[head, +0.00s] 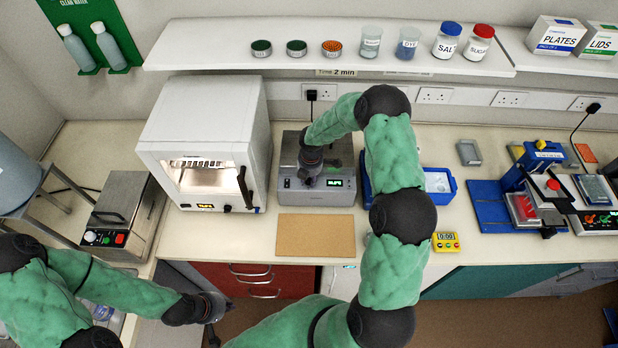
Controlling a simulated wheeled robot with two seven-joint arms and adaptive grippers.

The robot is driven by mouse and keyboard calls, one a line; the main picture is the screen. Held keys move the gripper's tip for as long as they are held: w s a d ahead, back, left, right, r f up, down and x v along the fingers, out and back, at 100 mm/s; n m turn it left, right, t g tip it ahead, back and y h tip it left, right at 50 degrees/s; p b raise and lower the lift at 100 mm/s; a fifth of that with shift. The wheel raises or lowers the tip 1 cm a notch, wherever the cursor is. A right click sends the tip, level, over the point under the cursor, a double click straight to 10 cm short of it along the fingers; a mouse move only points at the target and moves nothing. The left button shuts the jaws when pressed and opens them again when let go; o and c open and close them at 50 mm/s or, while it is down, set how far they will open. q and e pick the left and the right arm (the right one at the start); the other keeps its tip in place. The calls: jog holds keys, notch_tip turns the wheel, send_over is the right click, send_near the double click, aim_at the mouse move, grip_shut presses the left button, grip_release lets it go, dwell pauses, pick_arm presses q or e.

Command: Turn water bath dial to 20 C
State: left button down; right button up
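A grey bench unit (345,196) with a small lit green display (335,183) stands on the bench at centre; it appears to be the water bath. My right gripper (309,179) points down at its front panel, left of the display. The gripper and wrist hide the dial, and I cannot tell whether the fingers touch it or are open or shut. My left gripper (214,306) is low at the left, in front of the bench edge and away from the unit. Its fingers are too small to read.
A white oven (205,115) stands close left of the unit, and a steel lidded box (125,205) further left. A blue tray (447,184) lies right, partly behind my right arm. A brown board (315,235) lies in front. A shelf (210,60) runs above.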

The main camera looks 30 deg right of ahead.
dwell(0.3)
notch_tip(320, 180, up, 12)
jog(key=shift+s, duration=0.45)
jog(key=shift+f, duration=0.1)
dwell(0.5)
